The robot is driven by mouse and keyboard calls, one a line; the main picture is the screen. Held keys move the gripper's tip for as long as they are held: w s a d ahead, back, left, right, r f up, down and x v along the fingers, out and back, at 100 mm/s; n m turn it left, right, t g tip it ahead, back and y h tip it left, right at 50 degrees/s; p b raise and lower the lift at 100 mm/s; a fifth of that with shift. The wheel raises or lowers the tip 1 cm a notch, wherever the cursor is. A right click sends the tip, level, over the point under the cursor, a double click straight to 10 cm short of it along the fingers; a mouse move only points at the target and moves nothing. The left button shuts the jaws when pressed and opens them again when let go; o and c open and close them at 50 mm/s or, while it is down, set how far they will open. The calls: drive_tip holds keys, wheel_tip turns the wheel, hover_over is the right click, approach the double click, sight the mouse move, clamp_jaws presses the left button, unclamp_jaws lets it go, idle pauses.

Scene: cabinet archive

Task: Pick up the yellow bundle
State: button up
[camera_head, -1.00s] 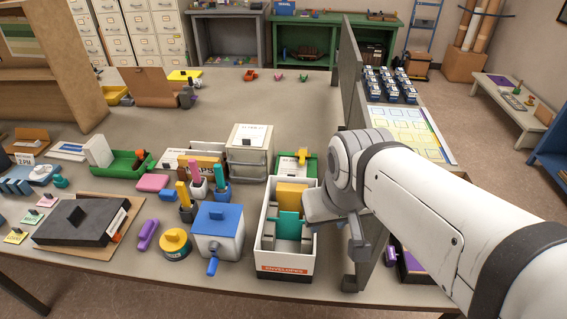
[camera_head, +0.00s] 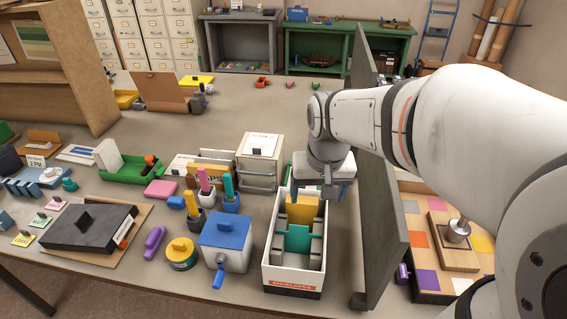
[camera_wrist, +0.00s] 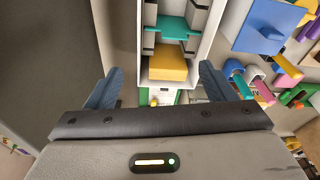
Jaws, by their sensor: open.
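The yellow bundle (camera_head: 303,209) is a flat yellow block in the back part of a long white box labelled "ENVELOPES" (camera_head: 291,288). A teal divider (camera_head: 294,239) is in front of it in the same box. In the wrist view the bundle (camera_wrist: 168,64) shows between the two fingers. My gripper (camera_head: 324,193) hangs above the back end of the box, open and empty, its fingers spread to both sides of the bundle. It also shows in the wrist view (camera_wrist: 160,73). It partly hides the back of the box in the head view; I cannot tell its exact height.
A grey upright panel (camera_head: 384,220) stands close to the right of the box. A white box with a blue lid (camera_head: 225,235) stands to the left, with pen cups beyond it. A beige drawer unit (camera_head: 259,160) is behind left.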

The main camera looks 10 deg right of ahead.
sight(302, 199)
drive_tip(key=shift+o, duration=0.9)
drive_tip(key=w+f, duration=0.2)
drive_tip(key=w, duration=0.2)
drive_tip(key=w+f+m+g, duration=0.1)
drive_tip(key=w+f, duration=0.2)
drive_tip(key=w, duration=0.1)
drive_tip(key=w+f+m+g, duration=0.1)
drive_tip(key=w+f, duration=0.1)
drive_tip(key=w, duration=0.2)
drive_tip(key=shift+w+f, duration=0.15)
drive_tip(key=shift+f, duration=0.2)
drive_tip(key=shift+w+f, duration=0.15)
drive_tip(key=shift+f, duration=0.55)
wheel_tip(302, 199, down, 7)
drive_tip(key=shift+r+p, duration=0.1)
drive_tip(key=shift+p, duration=1.1)
drive_tip(key=shift+c, duration=0.4)
drive_tip(key=c, duration=0.8)
drive_tip(key=shift+r, duration=0.1)
drive_tip(key=shift+c, duration=0.2)
wheel_tip(302, 199, up, 18)
drive_tip(key=b, duration=0.2)
